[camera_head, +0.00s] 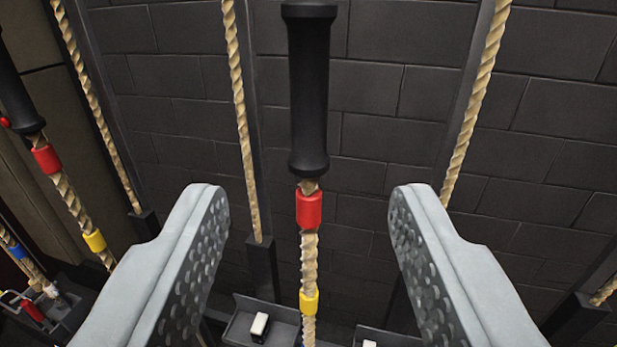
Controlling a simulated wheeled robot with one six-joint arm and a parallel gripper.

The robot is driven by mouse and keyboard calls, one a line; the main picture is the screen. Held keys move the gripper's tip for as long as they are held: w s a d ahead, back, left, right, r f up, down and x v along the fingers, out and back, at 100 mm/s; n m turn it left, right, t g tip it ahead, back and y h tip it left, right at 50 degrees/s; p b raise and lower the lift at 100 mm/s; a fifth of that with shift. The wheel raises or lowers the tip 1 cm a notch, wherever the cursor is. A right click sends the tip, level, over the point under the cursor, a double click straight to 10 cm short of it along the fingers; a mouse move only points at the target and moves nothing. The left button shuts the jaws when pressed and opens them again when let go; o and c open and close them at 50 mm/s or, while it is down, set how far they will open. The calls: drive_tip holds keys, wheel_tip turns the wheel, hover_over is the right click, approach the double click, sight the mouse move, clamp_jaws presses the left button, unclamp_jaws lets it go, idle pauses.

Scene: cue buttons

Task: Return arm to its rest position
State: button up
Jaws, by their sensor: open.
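My gripper (308,205) is open, with one grey dimpled finger on each side of the picture. Between and beyond the fingers hangs a tan rope with a black cylindrical handle (308,90). Below the handle the rope carries a red band (309,209) and, lower, a yellow band (309,301). The fingers stand apart from this rope and nothing is held between them. The rest of my arm is out of view.
A dark block wall (395,120) fills the background. More tan ropes (240,110) hang at left and right (478,90). Another black handle (14,95) with red and yellow bands is at far left. Dark trays (278,318) with small white blocks (260,324) lie below.

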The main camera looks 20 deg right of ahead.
drive_tip(key=s+d+f+n+y, duration=0.1)
drive_tip(key=s+f, duration=0.8)
drive_tip(key=f, duration=0.3)
drive_tip(key=s+d+f+n+y, duration=0.1)
drive_tip(key=s+f+y, duration=0.1)
drive_tip(key=s+f, duration=0.7)
drive_tip(key=s+d+f+n+y, duration=0.1)
drive_tip(key=s+d+f, duration=0.1)
drive_tip(key=s+f, duration=0.7)
wheel_tip(320, 180, down, 8)
drive_tip(key=shift+f+y, duration=0.1)
drive_tip(key=shift+y, duration=0.2)
